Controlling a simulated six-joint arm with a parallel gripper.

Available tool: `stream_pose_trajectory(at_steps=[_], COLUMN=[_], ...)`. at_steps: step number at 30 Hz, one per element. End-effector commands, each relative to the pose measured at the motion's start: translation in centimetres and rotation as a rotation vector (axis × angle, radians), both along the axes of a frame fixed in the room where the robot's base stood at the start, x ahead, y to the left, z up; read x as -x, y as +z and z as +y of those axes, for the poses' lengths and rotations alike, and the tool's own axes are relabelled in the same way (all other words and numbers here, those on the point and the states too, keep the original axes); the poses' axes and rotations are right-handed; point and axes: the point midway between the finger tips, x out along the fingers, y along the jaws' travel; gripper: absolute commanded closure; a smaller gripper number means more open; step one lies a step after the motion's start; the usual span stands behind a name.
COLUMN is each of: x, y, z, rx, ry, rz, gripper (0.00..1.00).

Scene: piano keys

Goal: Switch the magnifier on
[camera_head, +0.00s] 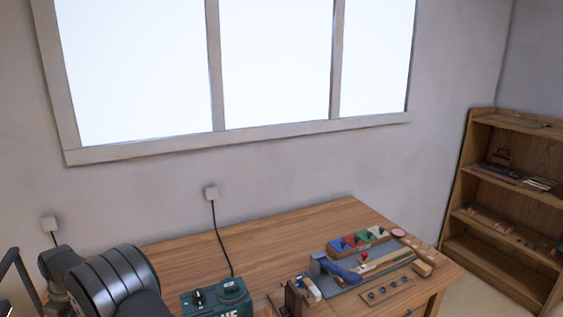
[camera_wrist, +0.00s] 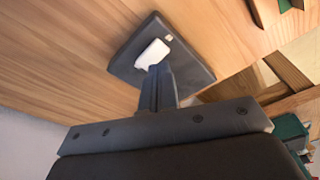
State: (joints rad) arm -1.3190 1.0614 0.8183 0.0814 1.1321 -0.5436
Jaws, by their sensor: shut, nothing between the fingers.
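In the wrist view, a dark square base (camera_wrist: 190,65) with rounded corners lies on the wooden table. It has a white rocker-like switch (camera_wrist: 153,53) and a small pale mark beside it. No lens shows, so I cannot tell for sure that this is the magnifier's base. My gripper (camera_wrist: 159,70) is shut and empty, its narrow tips at the lower end of the white switch. I cannot tell whether they touch it. The tips cover part of the base. In the head view my gripper is out of sight, and I cannot make out the magnifier.
The wooden table (camera_head: 275,232) stands under a window. A green box (camera_head: 217,300) with dark knobs is at its front. A grey piece with a blue part (camera_head: 338,271) and several coloured blocks lie to the right. A wooden shelf (camera_head: 480,240) stands at far right. The table's back middle is clear.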

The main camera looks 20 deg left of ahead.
Motion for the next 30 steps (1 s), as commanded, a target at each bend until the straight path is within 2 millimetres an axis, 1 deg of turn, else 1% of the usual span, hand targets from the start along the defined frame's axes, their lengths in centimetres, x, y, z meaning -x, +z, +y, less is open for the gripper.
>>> stream_pose_trajectory(at_steps=[3,15,26,30], x=[0.0,0.0,0.0,0.0], y=[1.1,4.0,4.3,3.6], z=[0.0,0.0,0.0,0.0], rx=[-0.001,-0.001,0.000,0.001], ry=[0.000,0.000,0.000,0.000], rz=[-0.001,-0.001,0.000,0.001], gripper=[1.00,1.00,1.00,1.00])
